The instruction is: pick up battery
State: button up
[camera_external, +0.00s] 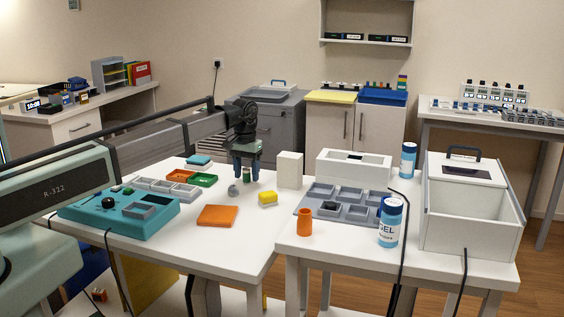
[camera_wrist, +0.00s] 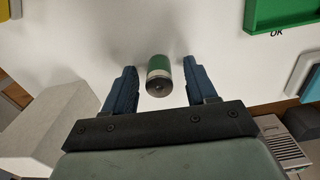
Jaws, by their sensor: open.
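The battery (camera_wrist: 158,68) is a small green cylinder with a pale band and a dark end. In the wrist view it lies between the two blue fingers of my gripper (camera_wrist: 157,78), with a visible gap on each side. In the external view the battery (camera_external: 246,175) shows as a small green shape between the fingers. My gripper (camera_external: 246,165) is open and low over the white table, around the battery but not closed on it. Whether the battery touches the table is hard to tell.
A green tray (camera_external: 204,180) is to the left. An orange pad (camera_external: 217,216) and a teal device (camera_external: 118,213) are nearer. Clear white table (camera_external: 245,235) lies in front.

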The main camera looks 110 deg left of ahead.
grip_shut()
dwell(0.5)
